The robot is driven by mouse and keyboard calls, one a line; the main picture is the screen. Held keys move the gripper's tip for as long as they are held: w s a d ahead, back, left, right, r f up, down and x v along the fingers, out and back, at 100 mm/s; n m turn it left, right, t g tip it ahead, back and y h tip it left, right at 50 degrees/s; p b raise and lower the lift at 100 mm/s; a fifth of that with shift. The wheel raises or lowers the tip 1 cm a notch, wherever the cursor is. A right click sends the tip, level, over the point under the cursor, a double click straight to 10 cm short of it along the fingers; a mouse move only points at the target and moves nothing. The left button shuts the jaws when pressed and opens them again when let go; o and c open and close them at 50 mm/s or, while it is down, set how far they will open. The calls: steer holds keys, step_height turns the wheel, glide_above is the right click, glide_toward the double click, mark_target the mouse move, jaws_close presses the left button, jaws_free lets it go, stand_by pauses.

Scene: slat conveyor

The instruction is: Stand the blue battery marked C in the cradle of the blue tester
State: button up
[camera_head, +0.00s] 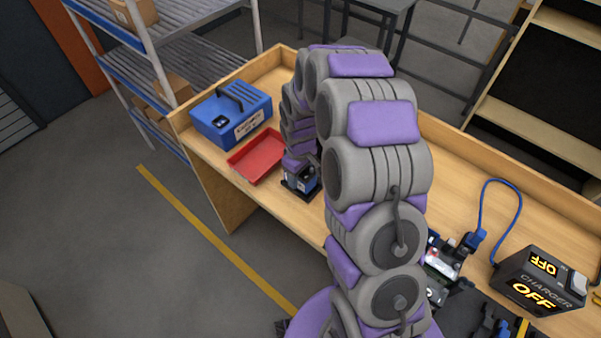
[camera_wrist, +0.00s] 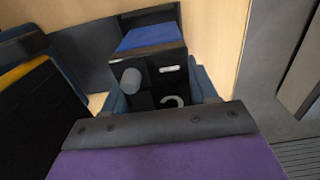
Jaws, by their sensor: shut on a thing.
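The battery (camera_wrist: 150,82) fills the middle of the wrist view. It has a blue band, a dark end with a round grey knob, and a pale curved mark, partly cut off, that may be the C. My gripper (camera_head: 300,168) is low over the bench in the head view, mostly behind my arm, and shut on the battery. Blue pieces flank the battery in the wrist view; I cannot tell if they are fingers or cradle walls. A small blue and dark thing with a flat black base (camera_head: 299,190) is below my gripper. I cannot tell whether it is the tester.
A blue box (camera_head: 232,112) with a black handle and a red tray (camera_head: 257,157) are left of my gripper. A black charger (camera_head: 541,280) reading OFF, with a blue cable (camera_head: 519,207), is at the right. Small parts (camera_head: 447,257) lie beside my arm. The bench has a raised back edge.

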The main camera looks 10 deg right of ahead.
steer(key=shift+a+f, duration=0.25)
steer(key=shift+d+f, duration=0.25)
steer(key=shift+f, duration=0.1)
steer(key=shift+f, duration=0.3)
steer(key=o, duration=1.3)
steer(key=shift+a, duration=0.1)
step_height(320, 180, up, 17)
steer(key=shift+r, duration=0.15)
